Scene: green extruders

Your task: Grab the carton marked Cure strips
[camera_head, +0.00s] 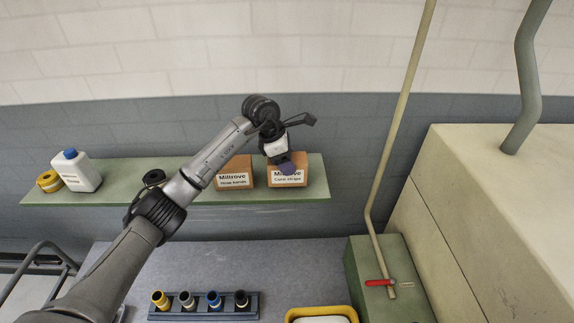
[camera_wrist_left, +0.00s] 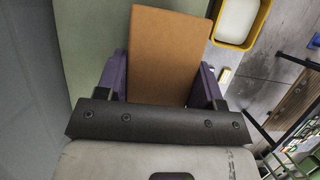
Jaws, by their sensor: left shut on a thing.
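The carton marked Cure strips (camera_head: 287,179) is a brown box with a white "Millrove" label, at the right end of the green wall shelf (camera_head: 120,190). My left gripper (camera_head: 288,168) reaches it from above and covers part of its label. In the left wrist view the plain brown top of the carton (camera_wrist_left: 166,52) lies between the two purple fingers of the left gripper (camera_wrist_left: 162,85), which are shut on it. In the head view the carton appears at shelf level; I cannot tell whether it is lifted. My right gripper is not in view.
A similar Millrove carton (camera_head: 234,174) stands just left of it. A white bottle with blue cap (camera_head: 80,170) and a yellow roll (camera_head: 49,181) are at the shelf's left end. Below are a rack (camera_head: 203,309) of coloured cylinders and a yellow tray (camera_head: 322,311). A slanted pipe (camera_head: 398,120) rises at right.

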